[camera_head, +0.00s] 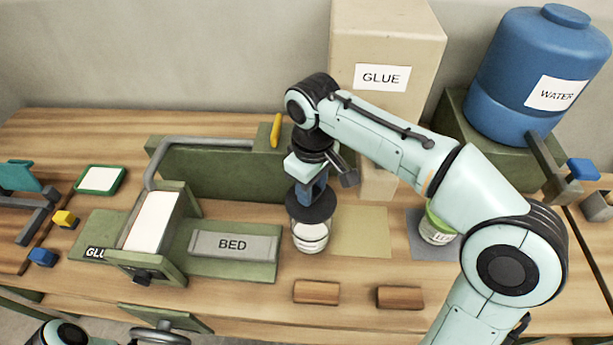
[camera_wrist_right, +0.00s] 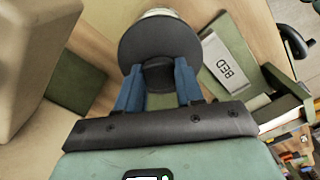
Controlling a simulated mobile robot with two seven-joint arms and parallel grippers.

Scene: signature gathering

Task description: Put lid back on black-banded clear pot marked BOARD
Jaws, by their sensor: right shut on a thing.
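My right gripper (camera_head: 312,186) is shut on the knob of a round black lid (camera_head: 311,208), with the lid roughly level. The lid is directly over a clear pot (camera_head: 309,238) with pale contents. I cannot tell whether lid and pot touch. The lid hides the pot's mouth and upper part, and no BOARD marking is readable. In the right wrist view, my blue fingers (camera_wrist_right: 158,82) straddle the knob of the lid (camera_wrist_right: 160,42), and a little of the pot (camera_wrist_right: 161,12) shows beyond its rim. My left gripper is not in view.
A green-banded pot (camera_head: 437,230) stands at right, partly behind my right arm. The BED fixture (camera_head: 262,265) is close left of the clear pot. Two wooden blocks (camera_head: 316,292) (camera_head: 399,298) lie in front. The GLUE box (camera_head: 385,40) and blue WATER container (camera_head: 530,75) stand behind.

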